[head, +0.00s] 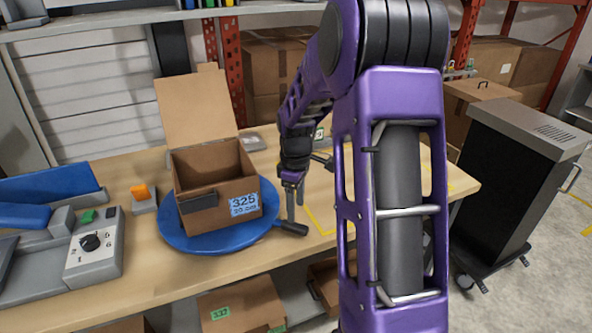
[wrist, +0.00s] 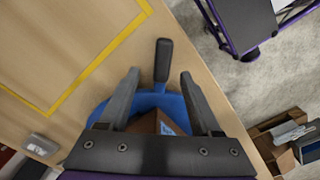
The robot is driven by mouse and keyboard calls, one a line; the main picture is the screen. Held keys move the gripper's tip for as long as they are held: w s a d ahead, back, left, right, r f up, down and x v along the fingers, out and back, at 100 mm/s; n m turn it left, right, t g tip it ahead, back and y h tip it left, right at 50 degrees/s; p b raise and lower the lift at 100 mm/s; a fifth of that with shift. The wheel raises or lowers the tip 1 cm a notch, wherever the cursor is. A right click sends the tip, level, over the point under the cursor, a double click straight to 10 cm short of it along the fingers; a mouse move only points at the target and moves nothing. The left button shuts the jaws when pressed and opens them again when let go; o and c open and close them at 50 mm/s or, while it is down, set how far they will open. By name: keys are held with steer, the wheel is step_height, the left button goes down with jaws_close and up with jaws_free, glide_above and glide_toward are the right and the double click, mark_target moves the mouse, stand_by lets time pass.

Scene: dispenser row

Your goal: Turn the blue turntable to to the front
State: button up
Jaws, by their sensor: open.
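The blue turntable (head: 180,235) lies on the wooden table and also shows in the wrist view (wrist: 172,104). Its handle with a dark grip (head: 291,229) sticks out to the right in the head view. In the wrist view the handle (wrist: 162,60) extends past and between my fingertips. An open cardboard box (head: 205,215) labelled 325 sits on the turntable, lid up. My gripper (head: 295,208) is open and empty, pointing down by the handle. I cannot tell whether a finger touches it.
A grey device with a knob (head: 90,243) and an orange button box (head: 143,200) stand left of the turntable. A yellow outline (wrist: 88,76) marks the table beside it. The table's front edge is near the handle. Cardboard boxes (head: 242,305) sit below, and a dark cabinet (head: 515,170) stands right.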

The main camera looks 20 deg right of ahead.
step_height(320, 180, up, 12)
steer(key=p, duration=0.1)
stand_by(0.5)
